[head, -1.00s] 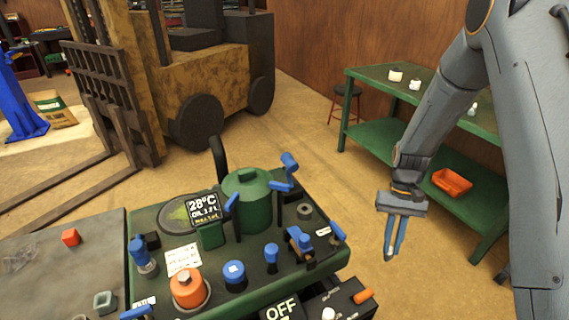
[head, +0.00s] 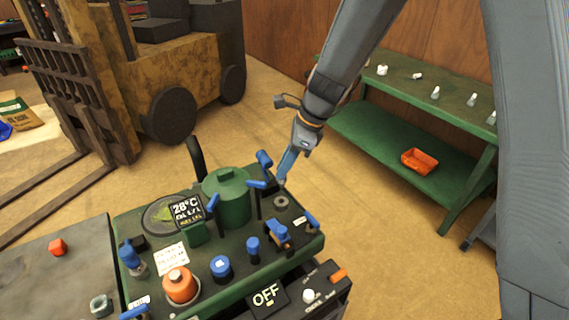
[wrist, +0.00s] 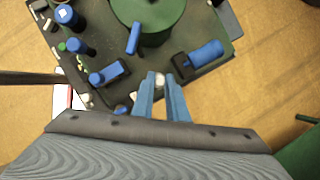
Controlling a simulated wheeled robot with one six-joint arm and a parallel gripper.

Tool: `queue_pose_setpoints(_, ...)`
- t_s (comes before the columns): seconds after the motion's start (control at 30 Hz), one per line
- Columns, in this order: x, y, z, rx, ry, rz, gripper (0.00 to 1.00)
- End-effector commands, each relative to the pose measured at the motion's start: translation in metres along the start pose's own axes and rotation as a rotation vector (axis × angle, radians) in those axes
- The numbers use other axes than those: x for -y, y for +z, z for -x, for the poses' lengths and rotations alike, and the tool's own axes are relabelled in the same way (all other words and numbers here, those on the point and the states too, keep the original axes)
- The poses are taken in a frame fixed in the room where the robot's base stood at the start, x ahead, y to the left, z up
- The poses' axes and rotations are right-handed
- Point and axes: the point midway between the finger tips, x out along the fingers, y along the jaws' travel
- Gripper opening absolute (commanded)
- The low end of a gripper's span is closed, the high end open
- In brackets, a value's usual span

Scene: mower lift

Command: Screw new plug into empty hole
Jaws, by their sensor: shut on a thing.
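My gripper (head: 283,178) is above the right back part of the green machine deck (head: 160,282), close to a grey ring-shaped fitting (head: 281,201) that looks like the hole. In the wrist view the two blue fingers (wrist: 160,77) are shut on a small whitish piece, the plug (wrist: 160,82). Only its end shows between the fingertips. The head view does not clearly show the plug. In the wrist view the fitting is hidden behind the fingers, so I cannot tell whether the plug touches it.
Blue levers (head: 263,160) stand just left of my gripper, beside the green tank (head: 228,200). A blue valve (head: 278,232) lies in front of the ring. Several whitish pieces stand on the green bench (head: 400,83), with an orange tray (head: 420,161) on its lower shelf.

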Motion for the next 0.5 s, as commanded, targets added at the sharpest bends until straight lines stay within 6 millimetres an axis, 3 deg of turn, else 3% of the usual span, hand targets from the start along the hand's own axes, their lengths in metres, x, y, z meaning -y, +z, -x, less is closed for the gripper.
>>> queue_pose_setpoints(0.5, 0.0, -0.01, -0.025, -0.001, -0.002, -0.006, 0.0)
